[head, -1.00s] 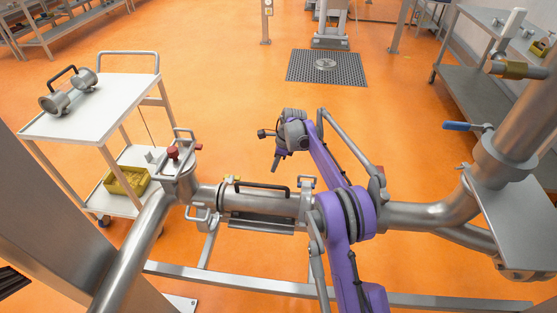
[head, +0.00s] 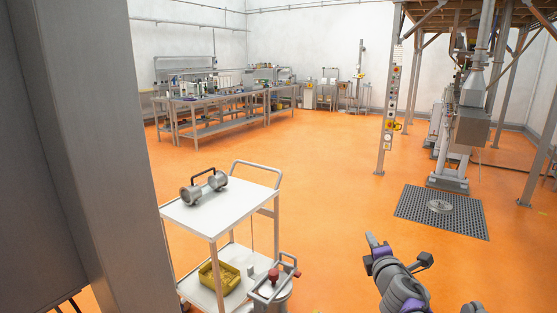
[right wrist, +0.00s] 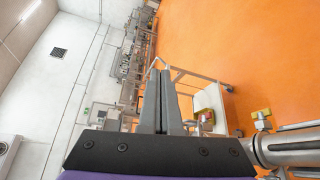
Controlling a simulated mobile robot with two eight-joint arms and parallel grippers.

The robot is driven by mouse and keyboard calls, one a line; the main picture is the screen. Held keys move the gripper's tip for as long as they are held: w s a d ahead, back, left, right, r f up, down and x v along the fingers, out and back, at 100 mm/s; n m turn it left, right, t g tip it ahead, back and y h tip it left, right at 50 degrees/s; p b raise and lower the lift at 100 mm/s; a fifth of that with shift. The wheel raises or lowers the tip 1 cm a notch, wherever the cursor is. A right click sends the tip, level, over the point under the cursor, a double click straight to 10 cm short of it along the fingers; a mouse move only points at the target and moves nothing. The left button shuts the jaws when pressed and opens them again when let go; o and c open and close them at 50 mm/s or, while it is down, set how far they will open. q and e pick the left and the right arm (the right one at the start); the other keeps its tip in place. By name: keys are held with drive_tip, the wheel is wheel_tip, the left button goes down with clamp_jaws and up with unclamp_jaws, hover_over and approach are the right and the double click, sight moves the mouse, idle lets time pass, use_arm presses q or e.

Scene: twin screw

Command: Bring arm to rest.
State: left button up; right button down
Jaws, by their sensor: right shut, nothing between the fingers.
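My right gripper (head: 371,240) is at the lower right of the head view, on a grey and purple wrist, with its tip toward the upper left. In the right wrist view its two dark fingers (right wrist: 160,75) lie together, shut and empty. The rest of the right arm is out of the head view. My left gripper is not in view.
A white trolley (head: 203,222) carries a metal twin-cylinder part (head: 204,187) on top and a yellow bin (head: 219,278) below. A clamped pipe end (head: 272,287) stands beside it. A grey pillar (head: 100,150) blocks the left. Orange floor (head: 320,160) is open beyond.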

drive_tip(key=s+d+f+m+g+h+p, duration=0.1)
drive_tip(key=s+d+f+m+g+h, duration=0.15)
drive_tip(key=s+m, duration=0.75)
drive_tip(key=s+a+f+m+g+y, duration=0.1)
drive_tip(key=s+a+f+m+g, duration=0.1)
drive_tip(key=s+f, duration=0.3)
drive_tip(key=s+a+f+m+g+y+p, duration=0.1)
drive_tip(key=s+a+f+m+g, duration=0.2)
drive_tip(key=s, duration=0.8)
drive_tip(key=s+a+f+m+g+y+p, duration=0.1)
drive_tip(key=s+a+f+m+g, duration=0.2)
drive_tip(key=s+f, duration=0.6)
drive_tip(key=shift+a+m+y, duration=0.25)
drive_tip(key=shift+m+y, duration=0.1)
drive_tip(key=shift+m, duration=0.85)
